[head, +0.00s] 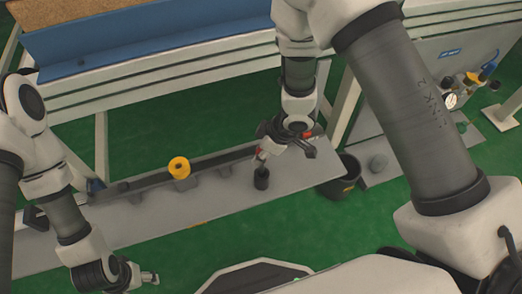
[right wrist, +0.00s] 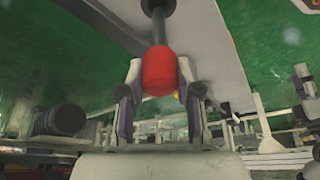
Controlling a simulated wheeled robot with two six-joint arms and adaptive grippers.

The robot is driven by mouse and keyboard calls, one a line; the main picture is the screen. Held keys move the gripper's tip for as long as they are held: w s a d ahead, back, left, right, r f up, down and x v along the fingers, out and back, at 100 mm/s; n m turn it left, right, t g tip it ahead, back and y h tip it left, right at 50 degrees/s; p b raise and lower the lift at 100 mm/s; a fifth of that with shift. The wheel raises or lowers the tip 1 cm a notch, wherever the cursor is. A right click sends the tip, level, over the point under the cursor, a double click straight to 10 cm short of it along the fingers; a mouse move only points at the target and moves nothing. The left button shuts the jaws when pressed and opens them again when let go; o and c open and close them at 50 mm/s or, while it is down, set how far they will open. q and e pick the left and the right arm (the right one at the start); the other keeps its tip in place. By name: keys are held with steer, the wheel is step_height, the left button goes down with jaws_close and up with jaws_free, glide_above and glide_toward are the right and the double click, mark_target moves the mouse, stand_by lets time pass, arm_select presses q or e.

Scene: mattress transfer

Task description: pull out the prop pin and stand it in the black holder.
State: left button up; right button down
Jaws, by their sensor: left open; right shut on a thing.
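The prop pin shows in the right wrist view as a red grip (right wrist: 158,72) with a thin dark rod. My right gripper (right wrist: 158,80) is shut on the red grip. In the head view my right gripper (head: 264,152) is low over the grey plate's right part. A small black cylinder, apparently the holder (head: 261,179), stands on the plate just below it. The rod's far end meets a dark round part at the top of the wrist view; I cannot tell if it is seated inside. My left gripper (head: 150,278) is open and empty at lower left.
The long grey plate (head: 225,205) carries a dark bar and a yellow round knob (head: 179,166). A black bucket (head: 341,184) stands by its right end. A blue-edged bench (head: 150,42) runs behind. Green floor is clear in front.

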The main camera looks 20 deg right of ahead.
mark_target(261, 166)
stand_by(0.7)
steer(key=shift+p, duration=0.4)
steer(key=shift+p, duration=0.35)
steer(key=shift+f+b, duration=2.4)
steer(key=shift+f, duration=1.25)
steer(key=c, duration=0.7)
jaws_free()
